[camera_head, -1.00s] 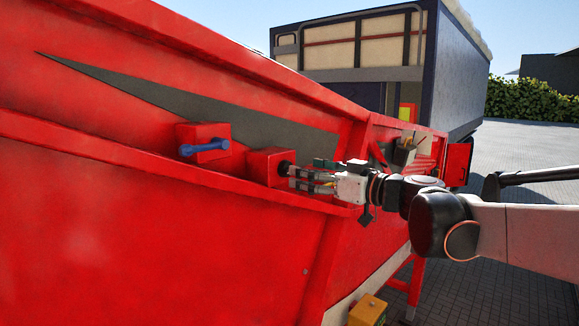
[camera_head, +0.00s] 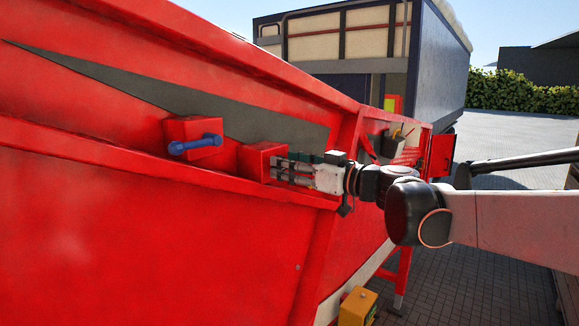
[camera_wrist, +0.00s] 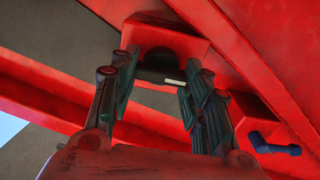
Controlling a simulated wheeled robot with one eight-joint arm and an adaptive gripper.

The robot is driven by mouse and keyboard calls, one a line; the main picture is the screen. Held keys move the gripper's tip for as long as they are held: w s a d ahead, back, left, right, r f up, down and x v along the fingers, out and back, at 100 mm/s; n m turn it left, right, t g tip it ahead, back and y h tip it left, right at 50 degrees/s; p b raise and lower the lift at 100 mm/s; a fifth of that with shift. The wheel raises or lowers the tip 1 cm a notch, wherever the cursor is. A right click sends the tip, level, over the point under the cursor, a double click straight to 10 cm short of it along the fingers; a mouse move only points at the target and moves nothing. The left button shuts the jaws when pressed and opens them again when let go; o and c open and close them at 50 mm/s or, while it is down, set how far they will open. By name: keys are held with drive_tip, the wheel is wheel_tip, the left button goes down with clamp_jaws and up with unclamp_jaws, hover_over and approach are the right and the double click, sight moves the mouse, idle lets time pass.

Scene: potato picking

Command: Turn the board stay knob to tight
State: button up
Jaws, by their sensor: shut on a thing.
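The board stay knob (camera_wrist: 160,76) is a dark knob with a pale mark on the front of a red box (camera_wrist: 160,40). My gripper (camera_wrist: 158,70) has its fingers on either side of the knob and is shut on it. In the head view the same red box (camera_head: 252,158) stands on the sloped red wall, and my gripper (camera_head: 277,169) reaches it from the right. The fingers hide the knob there. How far the knob is turned cannot be told.
A blue handle (camera_head: 195,144) on another red box is to the left; it also shows in the wrist view (camera_wrist: 275,147). A red ledge runs just below my gripper. A yellow box (camera_head: 357,306) is low down, and a dark trailer (camera_head: 440,65) stands behind.

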drive_tip(key=shift+f+m+b, duration=0.15)
drive_tip(key=shift+m+b, duration=1.4)
drive_tip(key=shift+m, duration=4.4)
drive_tip(key=shift+f+m+b, duration=0.15)
drive_tip(key=shift+m+b, duration=1.35)
drive_tip(key=shift+m, duration=4.5)
drive_tip(key=shift+f+m+b, duration=0.15)
drive_tip(key=shift+m+b, duration=1.4)
drive_tip(key=shift+m, duration=4.4)
drive_tip(key=o, duration=1.1)
drive_tip(key=shift+c, duration=0.2)
drive_tip(key=shift+r, duration=0.1)
